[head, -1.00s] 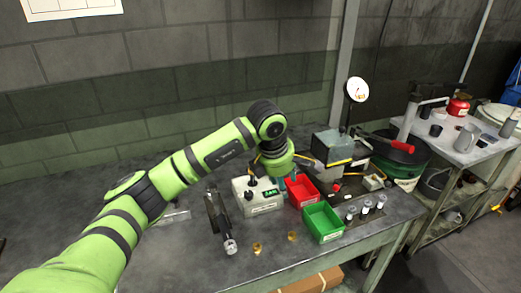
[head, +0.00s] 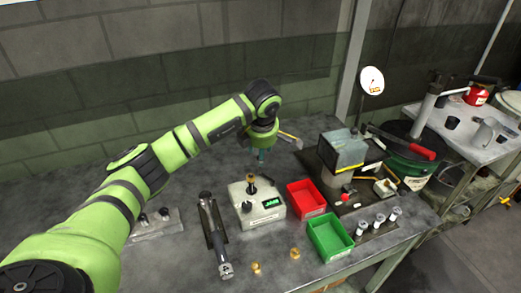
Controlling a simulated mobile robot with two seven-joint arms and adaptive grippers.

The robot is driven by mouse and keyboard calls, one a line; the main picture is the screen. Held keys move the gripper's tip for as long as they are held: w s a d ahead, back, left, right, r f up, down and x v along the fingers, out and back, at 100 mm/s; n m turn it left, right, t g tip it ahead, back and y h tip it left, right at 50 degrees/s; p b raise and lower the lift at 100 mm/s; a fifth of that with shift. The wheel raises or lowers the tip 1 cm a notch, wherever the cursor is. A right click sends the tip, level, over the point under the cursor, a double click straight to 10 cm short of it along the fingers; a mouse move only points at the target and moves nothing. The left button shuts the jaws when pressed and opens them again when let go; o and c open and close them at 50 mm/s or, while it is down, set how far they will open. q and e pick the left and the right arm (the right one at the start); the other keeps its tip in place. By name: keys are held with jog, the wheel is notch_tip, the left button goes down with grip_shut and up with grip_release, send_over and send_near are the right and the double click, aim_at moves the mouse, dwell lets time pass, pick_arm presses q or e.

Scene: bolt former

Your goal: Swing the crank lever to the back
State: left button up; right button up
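The lever (head: 400,142) has a dark bar and a red grip (head: 422,152). It sticks out to the right from the grey and black machine (head: 345,155) at the back right of the bench, over a dark round drum. My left gripper (head: 261,156) hangs in the air above and behind the white box, well left of the lever and apart from it. Its fingers are small and partly hidden, so I cannot tell whether it is open or shut. My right gripper is not in view.
A white box (head: 270,211) with a green display and a brass piece (head: 251,184) on top stands mid-bench. A round dial (head: 371,80) rises behind. A black cylinder tool (head: 214,235) lies left.

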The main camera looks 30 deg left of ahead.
pick_arm(q)
jog(key=shift+x, duration=1.1)
jog(key=shift+w+a+f, duration=0.1)
jog(key=shift+w+f, duration=0.1)
jog(key=shift+w, duration=0.05)
jog(key=shift+s, duration=0.1)
jog(key=shift+c, duration=0.4)
jog(key=c, duration=0.7)
grip_shut()
jog(key=shift+w+f+m+h+b, duration=0.25)
jog(key=shift+w+m+h+b, duration=0.1)
jog(key=shift+m+b, duration=0.55)
jog(key=shift+w+r+m+b, duration=0.15)
jog(key=shift+w+m+b, duration=0.05)
jog(key=shift+m+b, duration=0.3)
jog(key=shift+r, duration=0.1)
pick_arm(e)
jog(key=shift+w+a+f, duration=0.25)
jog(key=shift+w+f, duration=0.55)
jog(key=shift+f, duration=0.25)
